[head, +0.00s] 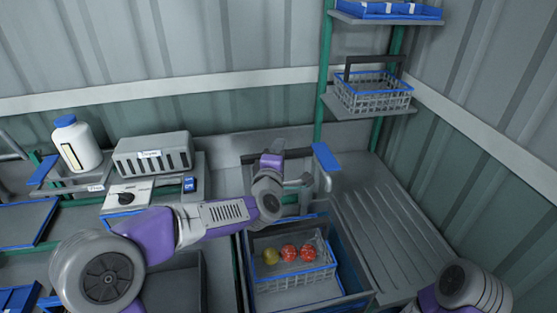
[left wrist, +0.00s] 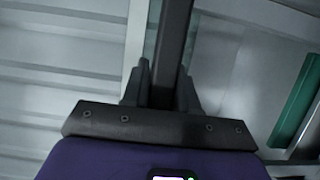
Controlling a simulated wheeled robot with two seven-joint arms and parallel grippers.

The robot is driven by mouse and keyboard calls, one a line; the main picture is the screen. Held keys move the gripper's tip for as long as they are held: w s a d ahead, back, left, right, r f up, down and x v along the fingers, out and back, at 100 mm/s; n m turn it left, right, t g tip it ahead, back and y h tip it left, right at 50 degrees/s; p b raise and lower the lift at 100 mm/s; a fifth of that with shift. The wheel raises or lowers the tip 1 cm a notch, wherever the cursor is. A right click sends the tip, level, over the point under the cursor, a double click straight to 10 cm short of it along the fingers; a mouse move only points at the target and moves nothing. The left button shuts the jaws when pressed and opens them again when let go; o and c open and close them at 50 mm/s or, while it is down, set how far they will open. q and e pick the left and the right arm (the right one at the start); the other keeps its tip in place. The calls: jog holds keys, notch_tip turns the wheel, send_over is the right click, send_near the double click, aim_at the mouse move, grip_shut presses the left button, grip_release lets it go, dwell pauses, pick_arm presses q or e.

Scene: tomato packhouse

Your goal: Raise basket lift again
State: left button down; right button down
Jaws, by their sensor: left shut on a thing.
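A grey wire basket with a blue rim (head: 292,281) sits low in a blue-edged well at bottom centre of the head view. It holds one yellowish tomato (head: 270,257) and two red ones (head: 289,252). My left gripper (head: 272,160) is above and behind the basket. In the left wrist view its fingers (left wrist: 160,88) are shut on a dark straight bar (left wrist: 174,40). A dark bar (head: 250,158) also shows beside the gripper in the head view. My arm hides how it joins the basket or lift. My right gripper is out of view.
Another handled wire basket (head: 372,96) stands on a shelf at upper right. A ribbed grey surface (head: 385,225) lies right of the well, clear. On the left are a white bottle (head: 80,145), a grey slotted box (head: 152,154) and a scale (head: 145,193).

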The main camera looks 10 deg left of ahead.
pick_arm(q)
jog(key=shift+r, duration=1.25)
jog(key=c, duration=1)
grip_release()
jog(key=shift+o, duration=0.2)
jog(key=shift+f, duration=0.1)
jog(key=shift+f, duration=0.1)
jog(key=s, duration=0.7)
jog(key=shift+s, duration=0.3)
